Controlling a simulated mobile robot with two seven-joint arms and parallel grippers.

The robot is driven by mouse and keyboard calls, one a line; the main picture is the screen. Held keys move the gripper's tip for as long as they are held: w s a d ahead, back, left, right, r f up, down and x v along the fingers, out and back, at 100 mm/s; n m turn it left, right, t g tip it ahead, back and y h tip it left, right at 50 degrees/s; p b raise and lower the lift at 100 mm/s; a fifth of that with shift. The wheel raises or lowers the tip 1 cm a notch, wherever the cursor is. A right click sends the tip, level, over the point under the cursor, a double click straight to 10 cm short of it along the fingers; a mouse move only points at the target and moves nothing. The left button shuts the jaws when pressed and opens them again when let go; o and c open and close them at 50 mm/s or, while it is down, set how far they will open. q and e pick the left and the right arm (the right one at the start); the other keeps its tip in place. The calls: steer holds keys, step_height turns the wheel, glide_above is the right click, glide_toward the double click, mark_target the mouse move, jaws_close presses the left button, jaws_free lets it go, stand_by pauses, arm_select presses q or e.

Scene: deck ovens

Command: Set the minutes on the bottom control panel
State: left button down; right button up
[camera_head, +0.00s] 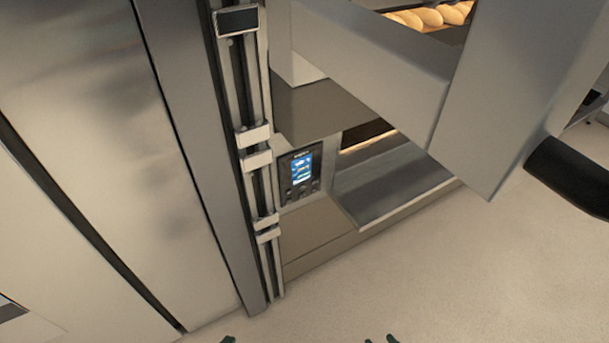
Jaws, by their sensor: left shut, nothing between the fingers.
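The bottom control panel (300,171) is a small dark unit with a lit blue screen (302,166). It sits low on the oven front, beside the lowest deck opening. Its fine text is too small to read. Dark buttons or knobs show below the screen. My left gripper (228,339) shows only as a dark tip at the bottom edge. It is shut and empty, well apart from the panel. My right gripper (380,339) shows only as small dark tips at the bottom edge, also apart from the panel.
A vertical metal rail (251,150) with brackets stands just left of the panel. Large grey slabs (530,70) block much of the upper right. Bread (430,16) lies in an upper deck. A black cylindrical part (570,176) juts in at right. The pale floor (430,270) is clear.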

jaws_close()
stand_by(1.5)
